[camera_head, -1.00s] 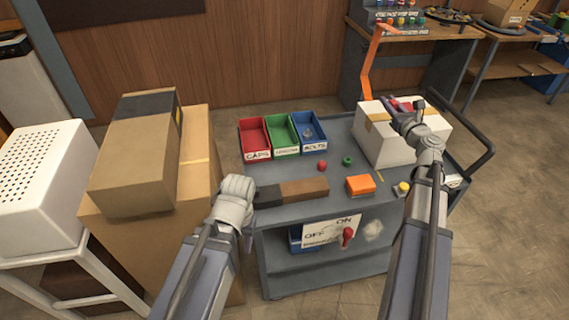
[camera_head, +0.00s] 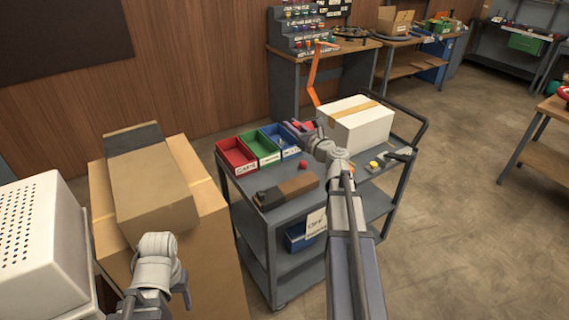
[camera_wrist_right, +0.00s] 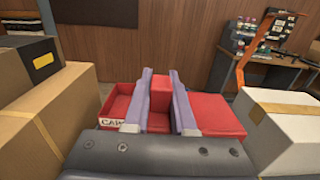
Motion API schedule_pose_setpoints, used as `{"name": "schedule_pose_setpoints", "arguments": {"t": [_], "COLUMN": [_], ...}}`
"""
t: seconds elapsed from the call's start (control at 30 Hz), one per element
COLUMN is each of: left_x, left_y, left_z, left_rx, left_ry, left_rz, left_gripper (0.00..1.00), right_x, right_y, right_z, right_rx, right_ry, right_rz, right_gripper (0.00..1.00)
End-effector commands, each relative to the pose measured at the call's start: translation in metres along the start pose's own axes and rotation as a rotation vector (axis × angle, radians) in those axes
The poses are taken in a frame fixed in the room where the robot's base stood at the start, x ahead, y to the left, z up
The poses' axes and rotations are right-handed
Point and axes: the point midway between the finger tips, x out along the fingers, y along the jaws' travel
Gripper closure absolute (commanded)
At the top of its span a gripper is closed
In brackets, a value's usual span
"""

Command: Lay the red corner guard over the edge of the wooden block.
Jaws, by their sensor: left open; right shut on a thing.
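The red corner guard (camera_wrist_right: 215,117) is between the purple-grey fingers of my right gripper (camera_wrist_right: 161,100), which is shut on it. Part of the guard sticks out to the right of the fingers. In the head view the guard is a small red patch at my right gripper (camera_head: 298,126), above the cart near the blue bin, mostly hidden by the hand. The wooden block (camera_head: 298,186), brown with a dark left part, lies on the cart top in front of the bins, apart from the guard. My left gripper (camera_head: 156,250) is open and empty before the cardboard boxes.
Red (camera_head: 236,156), green (camera_head: 262,148) and blue (camera_head: 283,138) bins stand behind the block. A white box (camera_head: 356,125) stands at the cart's right. A small red knob (camera_head: 302,165) sits near the block. Cardboard boxes (camera_head: 205,215) and a white perforated case (camera_head: 40,235) are at left.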

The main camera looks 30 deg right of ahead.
Motion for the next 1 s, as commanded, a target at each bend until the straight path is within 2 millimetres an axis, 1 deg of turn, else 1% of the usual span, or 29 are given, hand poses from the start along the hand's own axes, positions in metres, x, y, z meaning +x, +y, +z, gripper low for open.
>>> {"name": "schedule_pose_setpoints", "arguments": {"t": [0.17,0.27,0.5,0.6,0.73,1.0], "left_x": [0.018,0.036,0.095,0.114,0.123,0.12], "left_y": [0.002,0.004,0.009,0.011,0.012,0.011], "left_z": [-0.001,-0.002,-0.006,-0.007,-0.007,-0.007], "left_rx": [0.0,0.001,0.001,0.001,0.001,0.001], "left_ry": [0.0,0.0,0.0,0.0,0.0,0.0], "left_rz": [0.0,0.0,0.0,0.0,0.0,0.0], "left_gripper": [0.31,0.31,0.31,0.31,0.31,0.31], "right_x": [-0.002,-0.004,-0.012,-0.015,-0.016,-0.016], "right_y": [0.0,0.0,0.0,-0.001,-0.001,-0.001], "right_z": [-0.018,-0.037,-0.095,-0.115,-0.124,-0.12], "right_rx": [0.0,0.0,0.0,0.0,0.0,0.0], "right_ry": [0.0,0.0,0.0,0.0,0.0,0.0], "right_rz": [0.0,0.0,-0.001,-0.001,-0.001,0.0], "right_gripper": [1.0,1.0,1.0,1.0,1.0,1.0]}}
